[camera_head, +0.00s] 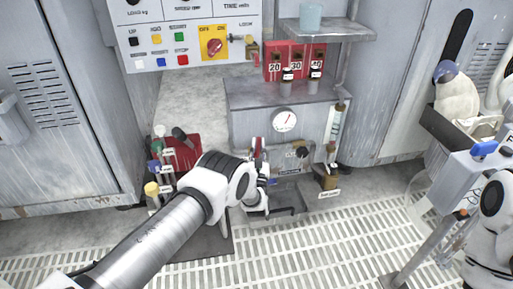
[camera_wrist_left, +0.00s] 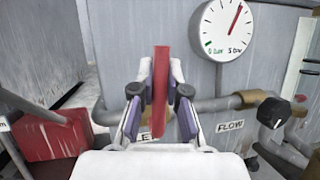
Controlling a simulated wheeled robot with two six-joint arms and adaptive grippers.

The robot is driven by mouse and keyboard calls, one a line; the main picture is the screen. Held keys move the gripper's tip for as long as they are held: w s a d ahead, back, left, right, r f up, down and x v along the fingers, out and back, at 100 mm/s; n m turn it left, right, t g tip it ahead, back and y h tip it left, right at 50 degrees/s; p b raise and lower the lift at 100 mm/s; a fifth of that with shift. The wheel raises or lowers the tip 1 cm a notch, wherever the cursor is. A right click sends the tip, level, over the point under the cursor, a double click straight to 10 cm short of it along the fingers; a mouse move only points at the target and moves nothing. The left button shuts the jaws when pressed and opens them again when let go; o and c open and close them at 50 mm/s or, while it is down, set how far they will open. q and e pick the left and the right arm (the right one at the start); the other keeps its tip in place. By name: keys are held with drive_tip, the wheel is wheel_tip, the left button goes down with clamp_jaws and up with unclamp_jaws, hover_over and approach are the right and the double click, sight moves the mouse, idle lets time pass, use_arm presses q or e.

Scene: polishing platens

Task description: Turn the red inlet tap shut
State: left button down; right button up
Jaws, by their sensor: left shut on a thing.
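The red inlet tap has a flat red lever (camera_wrist_left: 161,92) that stands upright in the left wrist view. In the head view the red lever (camera_head: 258,150) shows just beyond my left gripper (camera_head: 259,182). In the wrist view the two fingers of my left gripper (camera_wrist_left: 160,100) stand on either side of the lever and are shut on it. The lever's lower end and the valve body are hidden by the gripper. My right gripper is not in view.
A round gauge (camera_wrist_left: 235,30) hangs above the pipe. A black knob (camera_wrist_left: 273,112) sits right of the "FLOW" label. A red box (camera_wrist_left: 52,135) stands at left. Red numbered blocks (camera_head: 296,62) and small bottles stand on the cabinet (camera_head: 255,92). White grating (camera_head: 330,235) covers the floor.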

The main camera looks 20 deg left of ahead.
use_arm(q)
drive_tip(key=shift+s+a+n+y, duration=0.15)
drive_tip(key=shift+n+y, duration=0.15)
drive_tip(key=shift+n, duration=0.4)
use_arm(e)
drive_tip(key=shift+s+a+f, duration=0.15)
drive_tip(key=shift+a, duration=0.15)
use_arm(q)
drive_tip(key=c, duration=1.2)
unclamp_jaws()
drive_tip(key=shift+a, duration=0.1)
drive_tip(key=shift+o, duration=0.2)
drive_tip(key=v, duration=0.7)
drive_tip(key=shift+s+f, duration=0.2)
